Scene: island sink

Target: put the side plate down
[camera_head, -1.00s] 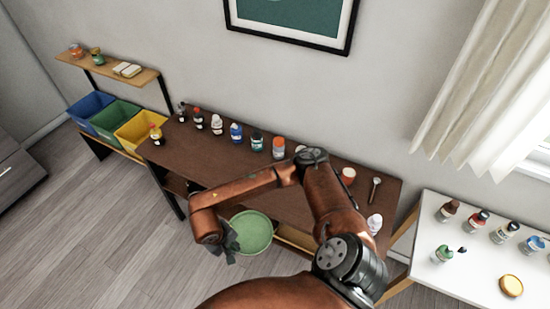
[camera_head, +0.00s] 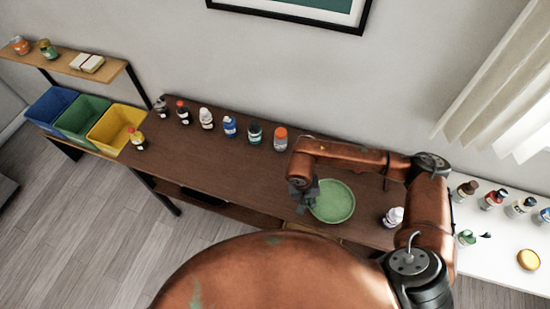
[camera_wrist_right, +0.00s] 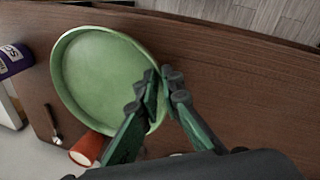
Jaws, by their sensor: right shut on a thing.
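The green side plate (camera_head: 332,201) is over the right half of the brown table (camera_head: 235,170), level or nearly so. My right gripper (camera_head: 303,194) is shut on its left rim in the head view. In the right wrist view the plate (camera_wrist_right: 95,75) fills the upper left, and the gripper's fingers (camera_wrist_right: 160,92) pinch its rim. I cannot tell whether the plate touches the tabletop. My left gripper is not in view.
Several bottles and jars (camera_head: 230,127) line the table's back. A white bottle (camera_head: 393,217) stands right of the plate. An orange-red cup (camera_wrist_right: 88,148) is close to the plate in the wrist view. The table's middle left is clear. A white table (camera_head: 500,240) stands at right.

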